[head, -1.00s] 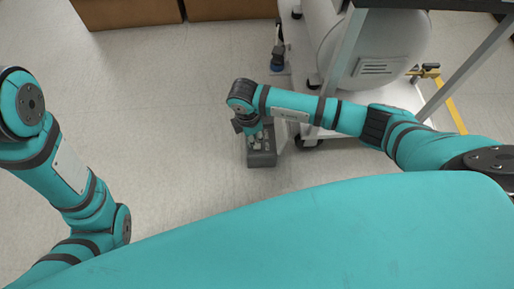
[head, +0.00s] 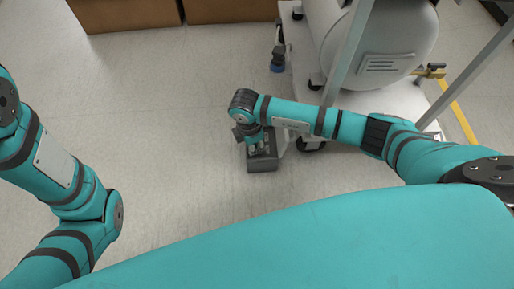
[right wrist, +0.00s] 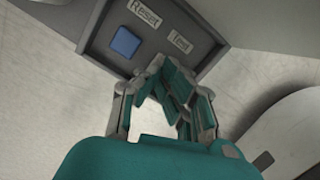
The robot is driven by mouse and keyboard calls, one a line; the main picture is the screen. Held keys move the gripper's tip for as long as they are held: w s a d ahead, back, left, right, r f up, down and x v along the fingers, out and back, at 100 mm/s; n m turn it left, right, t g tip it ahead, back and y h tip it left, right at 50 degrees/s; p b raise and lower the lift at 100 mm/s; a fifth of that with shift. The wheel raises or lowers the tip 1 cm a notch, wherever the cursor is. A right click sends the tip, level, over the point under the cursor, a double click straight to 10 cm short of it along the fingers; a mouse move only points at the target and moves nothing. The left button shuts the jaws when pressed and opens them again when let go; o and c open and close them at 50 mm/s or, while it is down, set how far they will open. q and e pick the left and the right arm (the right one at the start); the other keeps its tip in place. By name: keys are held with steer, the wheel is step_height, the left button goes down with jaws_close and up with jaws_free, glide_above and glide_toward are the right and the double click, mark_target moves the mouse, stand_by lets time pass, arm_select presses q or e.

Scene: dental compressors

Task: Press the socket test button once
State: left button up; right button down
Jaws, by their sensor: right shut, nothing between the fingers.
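A grey socket box (head: 262,167) stands on the floor beside the white compressor base. In the right wrist view the box's dark panel (right wrist: 98,45) has a "Reset" label (right wrist: 146,14) with a blue button (right wrist: 125,42) by it, and a "Test" label (right wrist: 181,39). My right gripper (right wrist: 160,68) is shut and empty, its fingertips at the panel edge near the "Test" label. The test button is not visible; the fingers cover that area. I cannot tell whether the fingertips touch the panel. In the head view my right gripper (head: 255,142) is over the box. My left gripper is out of view.
A white compressor tank (head: 385,45) on a wheeled white base (head: 385,113) stands right of the box, under a metal frame (head: 348,60). Brown boxes (head: 125,14) stand at the back. The left floor is clear.

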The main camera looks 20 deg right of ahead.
steer(key=shift+a, duration=0.1)
steer(key=a+p, duration=0.1)
steer(key=a+r+p, duration=0.1)
steer(key=shift+s+a+r, duration=0.1)
steer(key=shift+s+a, duration=0.1)
steer(key=shift+a, duration=0.2)
step_height(320, 180, up, 11)
glide_above(248, 154)
stand_by(0.4)
stand_by(0.7)
